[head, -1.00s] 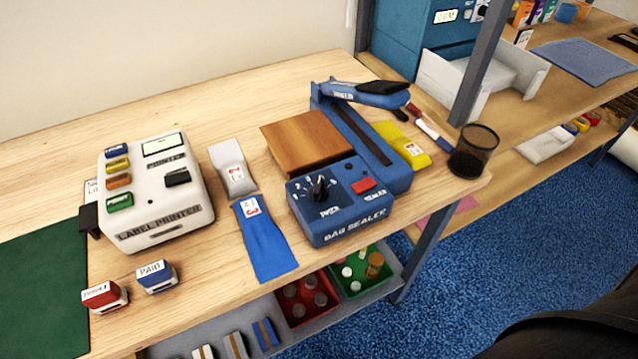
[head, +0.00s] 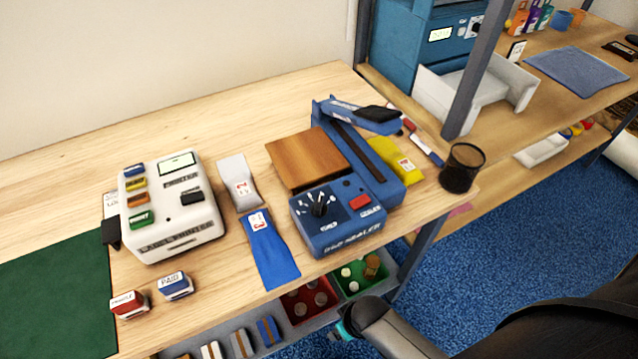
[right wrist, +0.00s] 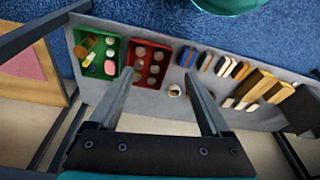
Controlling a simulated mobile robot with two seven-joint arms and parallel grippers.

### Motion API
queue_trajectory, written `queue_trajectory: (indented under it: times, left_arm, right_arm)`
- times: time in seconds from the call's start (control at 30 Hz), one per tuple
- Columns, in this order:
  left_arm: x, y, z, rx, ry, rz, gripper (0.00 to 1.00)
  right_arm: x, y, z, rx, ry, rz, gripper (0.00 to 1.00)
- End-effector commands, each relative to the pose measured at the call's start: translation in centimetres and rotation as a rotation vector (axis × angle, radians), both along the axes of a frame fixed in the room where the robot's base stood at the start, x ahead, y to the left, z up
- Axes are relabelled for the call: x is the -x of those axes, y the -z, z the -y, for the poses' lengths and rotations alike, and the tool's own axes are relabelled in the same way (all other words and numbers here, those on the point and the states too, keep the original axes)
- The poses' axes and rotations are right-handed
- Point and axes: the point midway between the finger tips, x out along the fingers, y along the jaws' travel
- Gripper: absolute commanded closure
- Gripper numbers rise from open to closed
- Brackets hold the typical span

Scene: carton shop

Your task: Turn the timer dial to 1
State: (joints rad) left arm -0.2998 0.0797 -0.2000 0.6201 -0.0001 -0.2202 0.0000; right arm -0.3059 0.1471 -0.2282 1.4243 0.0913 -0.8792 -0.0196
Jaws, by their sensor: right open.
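The timer dial (head: 320,206) is a black knob ringed by white marks on the front left of the blue bag sealer (head: 338,240). The marks are too small to read, and I cannot tell which one the knob points to. My right gripper (right wrist: 163,84) is open and empty in the right wrist view, its fingers over the lower shelf. In the head view, my right arm reaches in at the bottom right, below and in front of the sealer, apart from the dial. My left gripper is not in view.
A red button (head: 359,202) is beside the dial. The sealer's blue lever arm (head: 362,115) is raised behind. A blue pouch (head: 270,252) and the label printer (head: 172,215) are to the left. Under the tabletop, a red bin (right wrist: 148,68) and green bin (right wrist: 97,57) sit on the shelf.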

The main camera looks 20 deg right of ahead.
Motion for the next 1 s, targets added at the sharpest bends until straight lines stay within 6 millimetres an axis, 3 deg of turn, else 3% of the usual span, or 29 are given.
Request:
queue_trajectory:
  times: [0.03, 0.2, 0.47, 0.53, 0.8, 1.0]
  left_arm:
    - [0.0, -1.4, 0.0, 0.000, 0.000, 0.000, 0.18]
    - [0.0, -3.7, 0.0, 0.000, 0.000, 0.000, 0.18]
    - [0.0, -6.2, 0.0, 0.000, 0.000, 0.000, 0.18]
    - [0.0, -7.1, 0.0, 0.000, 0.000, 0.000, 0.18]
    - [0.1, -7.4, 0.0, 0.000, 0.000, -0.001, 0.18]
    - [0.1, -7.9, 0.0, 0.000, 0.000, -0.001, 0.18]
  right_arm:
    - [-1.4, -3.4, -0.5, -0.008, -0.011, 0.018, 0.18]
    - [-4.0, -11.8, -1.9, -0.034, -0.048, 0.048, 0.18]
    - [-5.4, -21.8, -3.5, -0.060, -0.115, 0.081, 0.18]
    - [-6.3, -25.2, -4.4, -0.071, -0.169, 0.096, 0.18]
    - [-10.0, -28.4, -6.5, -0.083, -0.380, 0.079, 0.18]
    - [-13.2, -31.5, -6.3, -0.041, -0.558, 0.033, 0.18]
